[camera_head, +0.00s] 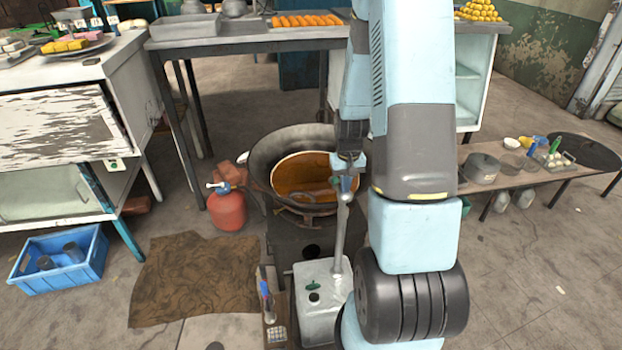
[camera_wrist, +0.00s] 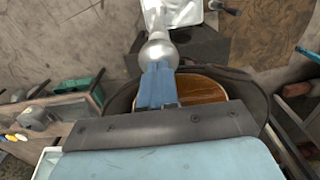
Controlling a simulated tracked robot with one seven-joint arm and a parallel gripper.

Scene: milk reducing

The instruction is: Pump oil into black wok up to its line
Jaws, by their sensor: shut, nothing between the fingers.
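The black wok (camera_head: 262,158) holds orange-brown oil (camera_head: 300,172); a pale line runs along the oil's far edge. The oil and wok rim also show behind my gripper in the wrist view. A pale metal oil container (camera_head: 320,312) stands in front of the wok, with an upright grey pump stem (camera_head: 340,238). My gripper (camera_head: 346,166) is above the stem's top, over the wok's right side. In the wrist view my blue fingers (camera_wrist: 157,82) are together, right at the round silver pump knob (camera_wrist: 158,50). I cannot tell whether they touch it. My arm hides the area right of the wok.
A red gas cylinder (camera_head: 227,208) stands left of the wok. A blue crate (camera_head: 60,268) and a brown mat (camera_head: 190,278) lie on the floor at left. A low bench (camera_head: 520,180) with pots is at right. A table (camera_head: 240,40) with trays stands behind.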

